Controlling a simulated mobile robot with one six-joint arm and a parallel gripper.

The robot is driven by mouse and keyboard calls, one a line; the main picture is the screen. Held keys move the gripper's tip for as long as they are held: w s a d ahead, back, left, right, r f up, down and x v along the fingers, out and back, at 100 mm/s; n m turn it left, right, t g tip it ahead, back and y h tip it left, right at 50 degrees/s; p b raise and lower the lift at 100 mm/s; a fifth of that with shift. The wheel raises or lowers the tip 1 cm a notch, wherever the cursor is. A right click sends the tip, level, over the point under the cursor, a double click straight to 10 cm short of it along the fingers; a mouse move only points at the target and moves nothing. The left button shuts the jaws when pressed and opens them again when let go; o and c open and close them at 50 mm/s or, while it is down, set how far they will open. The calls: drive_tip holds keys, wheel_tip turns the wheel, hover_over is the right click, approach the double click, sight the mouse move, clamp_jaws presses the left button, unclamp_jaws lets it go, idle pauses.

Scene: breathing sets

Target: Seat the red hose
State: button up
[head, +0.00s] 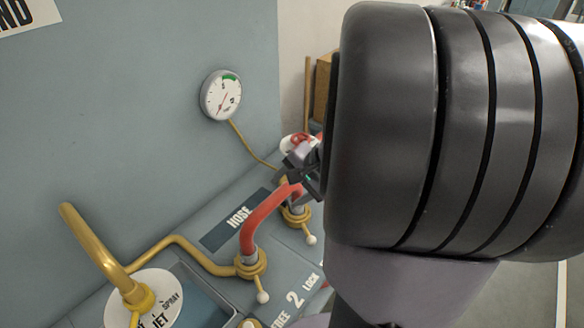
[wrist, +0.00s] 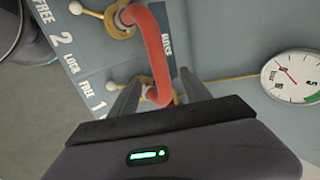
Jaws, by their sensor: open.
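The red hose (head: 262,214) is a bent tube over the grey panel. Its near end has a grey cuff standing in a brass collar (head: 249,264). Its other end reaches a second brass collar (head: 296,213), partly hidden by my gripper (head: 302,178); I cannot tell whether that end is fully down. In the wrist view the hose (wrist: 150,45) arches between the collars. My gripper (wrist: 158,92) is open there, with one finger on each side of the hose's end near the collar marked 1. I cannot tell whether the fingers touch it.
White-knobbed levers (head: 262,297) stick out from the collars, beside FREE and LOCK lettering. A pressure gauge (head: 221,95) hangs on the wall. A brass pipe (head: 95,245) rises at the left by a white spray-jet label (head: 146,300). My arm hides much of the right side.

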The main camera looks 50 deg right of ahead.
drive_tip(key=p+v, duration=0.1)
drive_tip(key=v, duration=0.4)
idle(0.4)
